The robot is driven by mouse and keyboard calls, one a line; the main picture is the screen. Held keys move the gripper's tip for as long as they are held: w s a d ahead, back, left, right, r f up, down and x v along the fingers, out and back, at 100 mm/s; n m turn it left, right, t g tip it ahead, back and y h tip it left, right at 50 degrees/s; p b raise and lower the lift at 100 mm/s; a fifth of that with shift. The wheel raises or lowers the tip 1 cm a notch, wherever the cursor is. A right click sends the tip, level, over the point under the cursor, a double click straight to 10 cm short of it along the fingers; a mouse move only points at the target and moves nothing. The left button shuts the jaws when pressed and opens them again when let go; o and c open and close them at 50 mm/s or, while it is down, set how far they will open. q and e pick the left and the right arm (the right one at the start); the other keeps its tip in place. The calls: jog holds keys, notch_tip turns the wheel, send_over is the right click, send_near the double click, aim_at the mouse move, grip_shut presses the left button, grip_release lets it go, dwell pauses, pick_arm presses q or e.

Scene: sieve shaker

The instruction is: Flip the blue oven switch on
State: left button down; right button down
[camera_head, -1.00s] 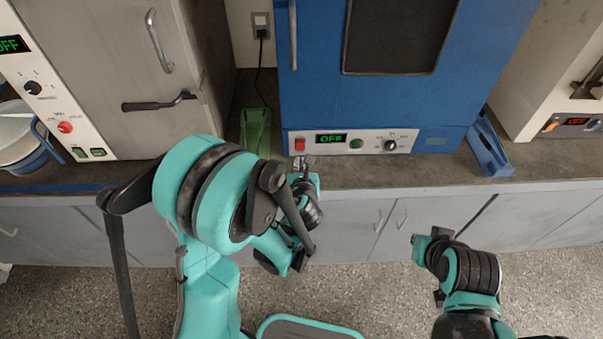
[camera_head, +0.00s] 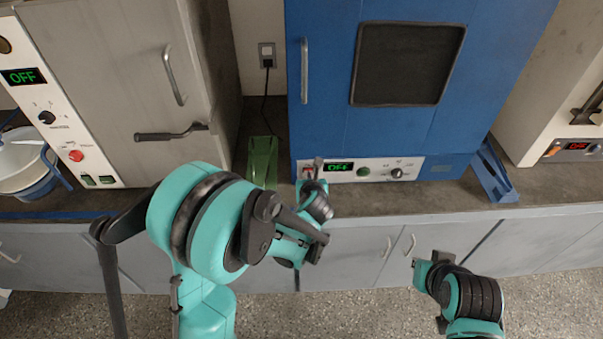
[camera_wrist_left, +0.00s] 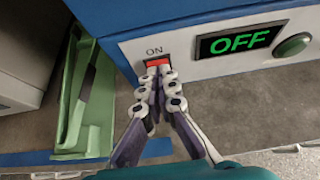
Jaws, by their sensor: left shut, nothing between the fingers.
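The blue oven (camera_head: 330,60) stands on the counter, with a white control panel along its lower front. Its red rocker switch (camera_wrist_left: 157,63), labelled ON, sits left of the green display (camera_wrist_left: 238,41), which reads OFF. My left gripper (camera_wrist_left: 165,75) is shut, with its fingertips at the lower part of the red switch, touching or nearly touching it. In the head view my left gripper (camera_head: 318,166) partly covers the switch (camera_head: 308,172). My right gripper (camera_head: 416,263) is low at the right, away from the oven; its fingers are too small to judge.
A green holder (camera_head: 263,160) stands left of the oven and a blue one (camera_head: 493,172) stands right of it. A grey oven (camera_head: 110,70) with its own OFF display is at the left. The counter front (camera_head: 440,208) is clear.

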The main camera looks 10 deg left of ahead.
pick_arm(q)
jog(key=shift+a+r, duration=0.15)
jog(key=shift+r, duration=0.65)
pick_arm(e)
jog(key=shift+a+r, duration=0.2)
jog(key=shift+r, duration=0.45)
